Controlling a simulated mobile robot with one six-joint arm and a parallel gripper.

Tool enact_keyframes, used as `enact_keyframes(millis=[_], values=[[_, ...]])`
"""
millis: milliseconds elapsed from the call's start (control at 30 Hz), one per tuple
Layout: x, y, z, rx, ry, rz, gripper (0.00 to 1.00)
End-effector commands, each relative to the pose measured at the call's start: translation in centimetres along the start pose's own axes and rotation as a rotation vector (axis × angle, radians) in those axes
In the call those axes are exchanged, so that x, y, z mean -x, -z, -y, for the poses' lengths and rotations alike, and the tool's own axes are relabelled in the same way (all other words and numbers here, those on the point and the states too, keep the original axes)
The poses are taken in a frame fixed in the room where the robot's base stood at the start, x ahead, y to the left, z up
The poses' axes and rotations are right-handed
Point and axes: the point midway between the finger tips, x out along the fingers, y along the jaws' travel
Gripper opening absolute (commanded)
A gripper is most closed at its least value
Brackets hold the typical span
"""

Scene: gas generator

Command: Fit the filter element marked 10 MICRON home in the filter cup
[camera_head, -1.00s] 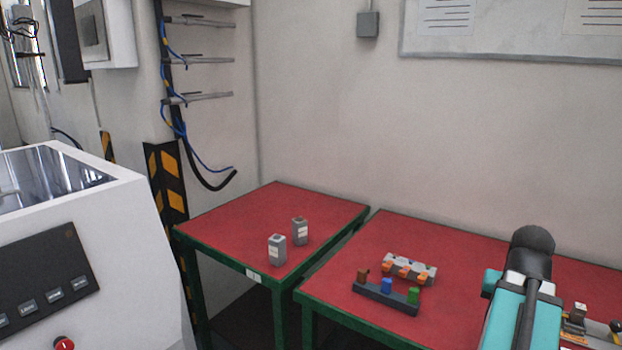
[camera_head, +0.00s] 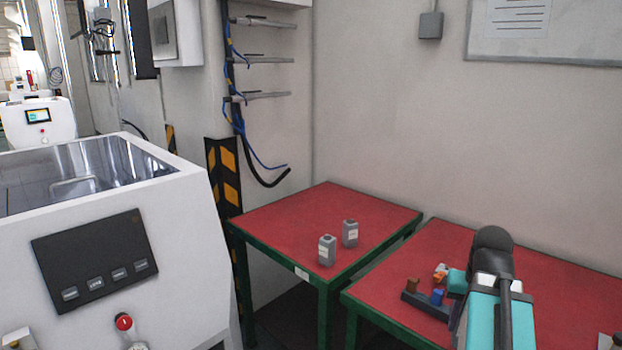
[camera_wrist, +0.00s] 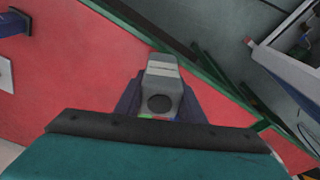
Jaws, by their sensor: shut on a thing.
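My gripper (camera_wrist: 157,100) shows in the wrist view with its dark fingers on either side of a grey block (camera_wrist: 162,70). It is shut on this block, which has a pale label strip and a dark round spot on its near face. The label is too small to read, so I cannot tell whether it says 10 MICRON. In the head view my arm hides the gripper and the block. I cannot make out the filter cup in either view.
Two grey bottle-like containers (camera_head: 327,250) with white labels stand on the left red table (camera_head: 290,222). A dark rack (camera_head: 425,304) with brown and blue pieces is on the right red table (camera_head: 560,275), partly behind my arm. A white machine (camera_head: 185,220) stands at left.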

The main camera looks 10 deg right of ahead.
Motion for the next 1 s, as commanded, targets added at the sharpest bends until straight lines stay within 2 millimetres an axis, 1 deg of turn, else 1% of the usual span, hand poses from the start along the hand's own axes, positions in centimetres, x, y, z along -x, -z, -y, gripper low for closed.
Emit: enact_keyframes(millis=[33, 467, 767, 1000], values=[[-0.1, 0.2, 1.3, 0.023, 0.003, 0.0, 0.07], [-0.7, 0.7, 10.6, 0.186, 0.028, 0.001, 0.07], [-1.1, 0.2, 17.3, 0.298, 0.045, 0.0, 0.07], [-1.2, -0.7, 22.6, 0.384, 0.058, 0.0, 0.07]])
